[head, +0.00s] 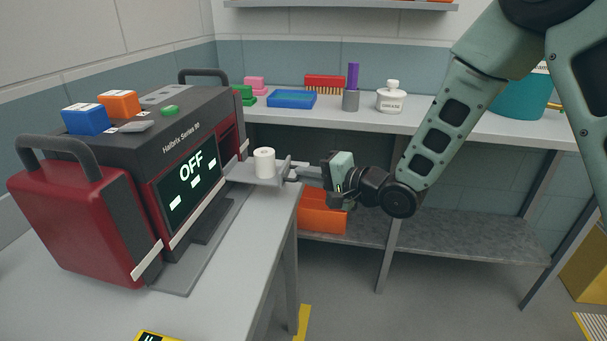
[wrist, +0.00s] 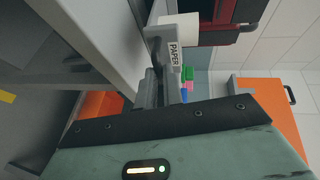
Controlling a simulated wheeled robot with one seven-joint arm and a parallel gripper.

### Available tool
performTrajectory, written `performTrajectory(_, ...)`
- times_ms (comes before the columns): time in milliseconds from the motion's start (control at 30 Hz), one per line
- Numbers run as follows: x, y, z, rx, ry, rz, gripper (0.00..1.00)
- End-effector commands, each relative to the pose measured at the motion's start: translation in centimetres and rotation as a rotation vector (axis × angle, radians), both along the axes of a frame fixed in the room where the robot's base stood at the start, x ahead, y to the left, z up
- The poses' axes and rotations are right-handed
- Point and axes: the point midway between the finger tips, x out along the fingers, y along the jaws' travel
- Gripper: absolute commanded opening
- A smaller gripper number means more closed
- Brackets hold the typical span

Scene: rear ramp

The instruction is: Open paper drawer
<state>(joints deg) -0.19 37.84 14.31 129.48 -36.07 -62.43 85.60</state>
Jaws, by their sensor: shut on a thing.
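The paper drawer (head: 240,176) is a grey tray that sticks out of the right end of the dark red and black machine (head: 146,145). A white paper roll (head: 264,162) stands upright on it. In the wrist view the drawer's grey front (wrist: 155,44) carries a PAPER label (wrist: 173,56), with the roll (wrist: 180,33) behind it. My gripper (head: 300,173) comes from the right and is shut on the drawer's handle at the front. The fingers (wrist: 160,86) also show in the wrist view, where they partly hide the handle.
The machine's screen (head: 188,184) reads OFF. It stands on a grey table (head: 238,255). A back shelf (head: 430,122) holds a blue tray (head: 291,99), a brush, a white jar and a teal bucket. An orange bin (head: 322,214) sits below.

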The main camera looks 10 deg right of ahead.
Motion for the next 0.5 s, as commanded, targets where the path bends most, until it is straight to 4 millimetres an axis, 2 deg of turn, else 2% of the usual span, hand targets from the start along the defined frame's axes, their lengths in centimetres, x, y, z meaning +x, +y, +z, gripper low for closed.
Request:
performTrajectory(33,0.00,0.00,-0.04,0.000,0.001,0.000,0.14)
performTrajectory(100,0.00,0.00,-0.04,0.000,0.001,0.000,0.31)
performTrajectory(367,0.00,0.00,-0.01,0.000,0.000,0.000,0.31)
performTrajectory(500,-0.46,-0.63,0.18,0.000,0.001,-0.002,0.31)
